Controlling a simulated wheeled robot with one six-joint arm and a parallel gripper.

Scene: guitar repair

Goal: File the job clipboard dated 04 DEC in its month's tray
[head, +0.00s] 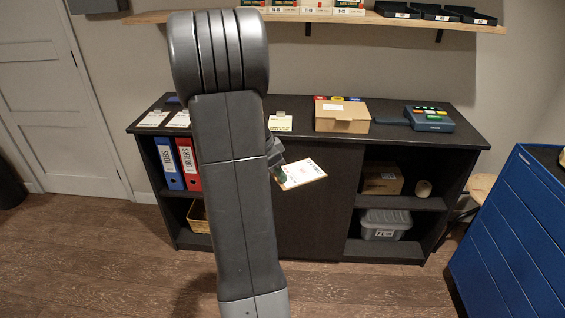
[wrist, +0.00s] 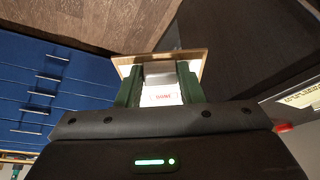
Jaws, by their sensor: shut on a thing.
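A clipboard with a white sheet (head: 302,174) is held out in front of the dark cabinet, tilted, just right of my arm. In the wrist view the clipboard's brown board edge (wrist: 200,60) shows beyond the fingers. My gripper (wrist: 160,88) is shut on it, with a dark green finger on each side. In the head view my arm hides most of the gripper. The date on the sheet is too small to read. Black trays with white labels (head: 436,17) stand at the right end of the wall shelf; their labels are not legible.
The cabinet top (head: 385,133) bears papers or clipboards (head: 180,119) at left, another (head: 280,127), a cardboard box (head: 342,118) and a blue-grey device (head: 430,122). Binders (head: 187,162) fill a left bay. A blue drawer chest (head: 515,235) stands at right. The wooden shelf (head: 345,19) overhangs the cabinet.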

